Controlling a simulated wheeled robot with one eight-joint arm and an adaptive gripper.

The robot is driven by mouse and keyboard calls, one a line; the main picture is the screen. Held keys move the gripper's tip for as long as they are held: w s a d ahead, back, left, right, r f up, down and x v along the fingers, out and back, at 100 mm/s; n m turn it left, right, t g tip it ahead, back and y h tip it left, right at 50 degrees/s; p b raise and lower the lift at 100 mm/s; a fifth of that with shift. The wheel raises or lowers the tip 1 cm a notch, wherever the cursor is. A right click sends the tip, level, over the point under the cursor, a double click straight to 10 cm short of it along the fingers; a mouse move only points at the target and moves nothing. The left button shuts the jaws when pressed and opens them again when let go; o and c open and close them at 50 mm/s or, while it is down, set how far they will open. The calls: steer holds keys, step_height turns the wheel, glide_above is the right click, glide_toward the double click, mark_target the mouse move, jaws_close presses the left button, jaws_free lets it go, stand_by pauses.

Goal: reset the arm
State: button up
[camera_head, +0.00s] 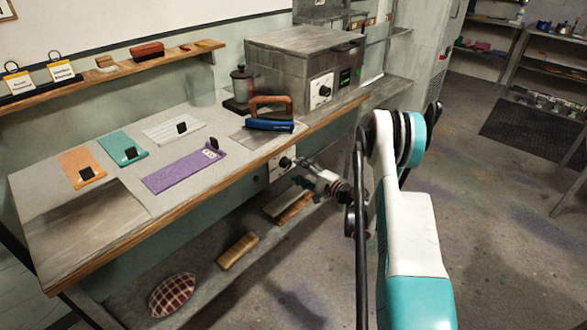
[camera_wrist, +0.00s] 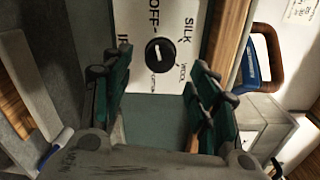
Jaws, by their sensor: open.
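My gripper (camera_head: 303,182) is in front of the table's front edge in the head view, at the end of my white and teal arm. In the wrist view its two dark green fingers (camera_wrist: 160,82) stand apart with nothing held between them. Between them in the picture is a black dial (camera_wrist: 159,51) on a white panel marked OFF and SILK. The dial also shows in the head view (camera_head: 286,163), just left of my gripper. The fingers look clear of the dial, though the exact gap cannot be told.
The table (camera_head: 130,238) holds orange, teal, white and purple boards. A blue and brown handled tool (camera_head: 269,126) lies near its front edge, by a grey box machine (camera_head: 292,62). The lower shelf (camera_head: 205,285) holds a plaid cushion (camera_head: 172,295). The floor at right is open.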

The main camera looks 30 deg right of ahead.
steer(key=shift+v, duration=0.85)
